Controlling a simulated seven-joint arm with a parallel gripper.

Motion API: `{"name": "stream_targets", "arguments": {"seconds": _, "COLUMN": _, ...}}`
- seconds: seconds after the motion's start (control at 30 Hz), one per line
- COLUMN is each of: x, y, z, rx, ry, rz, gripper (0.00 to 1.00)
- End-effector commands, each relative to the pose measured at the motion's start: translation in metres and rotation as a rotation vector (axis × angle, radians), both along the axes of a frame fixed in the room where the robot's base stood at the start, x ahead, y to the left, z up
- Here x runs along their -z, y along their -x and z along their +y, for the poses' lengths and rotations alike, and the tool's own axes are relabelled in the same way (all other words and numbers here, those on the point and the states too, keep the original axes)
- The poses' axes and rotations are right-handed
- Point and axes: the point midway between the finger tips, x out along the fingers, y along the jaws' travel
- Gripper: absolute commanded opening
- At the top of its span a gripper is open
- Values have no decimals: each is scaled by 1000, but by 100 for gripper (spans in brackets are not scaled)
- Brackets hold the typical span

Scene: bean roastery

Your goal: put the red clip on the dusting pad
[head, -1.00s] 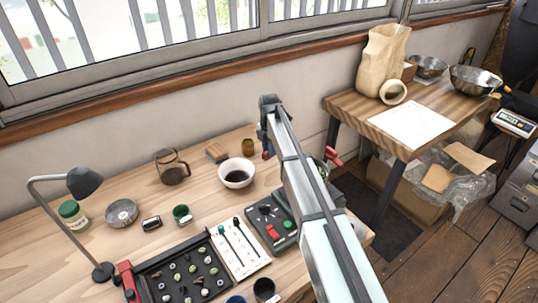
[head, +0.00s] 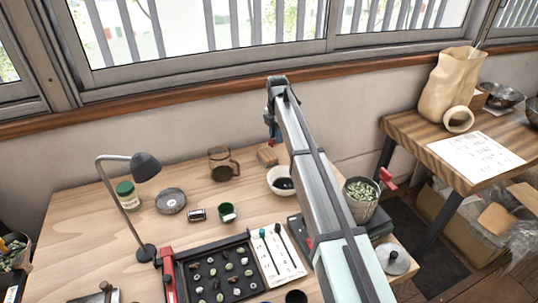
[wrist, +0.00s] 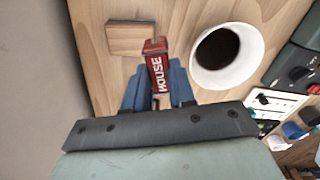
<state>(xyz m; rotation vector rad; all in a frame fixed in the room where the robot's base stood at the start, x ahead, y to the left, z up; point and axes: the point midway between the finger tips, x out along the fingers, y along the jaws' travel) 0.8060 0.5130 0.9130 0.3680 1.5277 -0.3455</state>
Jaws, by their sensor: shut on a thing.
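My gripper (wrist: 158,92) is shut on the red clip (wrist: 157,72), which carries white lettering and sticks out beyond the blue fingers in the wrist view. In the head view my gripper (head: 272,138) is above the back of the wooden table, against the wall, and the clip is too small to make out clearly. In the wrist view the clip appears between a small wooden block (wrist: 124,39) and a white bowl with dark contents (wrist: 252,72). I cannot tell which thing is the dusting pad.
A bean tray (head: 207,270) lies in front. A pot of green beans (head: 361,198) stands to the right. Bare wood shows at left.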

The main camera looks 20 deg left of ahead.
Motion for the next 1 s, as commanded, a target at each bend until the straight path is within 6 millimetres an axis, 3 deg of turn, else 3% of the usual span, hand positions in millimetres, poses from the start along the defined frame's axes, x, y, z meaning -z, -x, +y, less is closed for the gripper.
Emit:
{"name": "stream_targets", "arguments": {"seconds": 0.03, "x": -5, "y": -7, "z": 21, "rx": -3, "ry": 0, "rz": -1, "gripper": 0}}
{"name": "stream_targets", "arguments": {"seconds": 0.1, "x": -10, "y": -15, "z": 39, "rx": 21, "ry": 0, "rz": 0, "gripper": 0}}
{"name": "stream_targets", "arguments": {"seconds": 0.2, "x": -14, "y": -31, "z": 50, "rx": 101, "ry": 2, "rz": 5, "gripper": 0}}
{"name": "stream_targets", "arguments": {"seconds": 0.63, "x": -10, "y": -31, "z": 50, "rx": 327, "ry": 9, "rz": 18, "gripper": 0}}
{"name": "stream_targets", "arguments": {"seconds": 1.0, "x": 42, "y": -31, "z": 49, "rx": 330, "ry": 10, "rz": 19, "gripper": 0}}
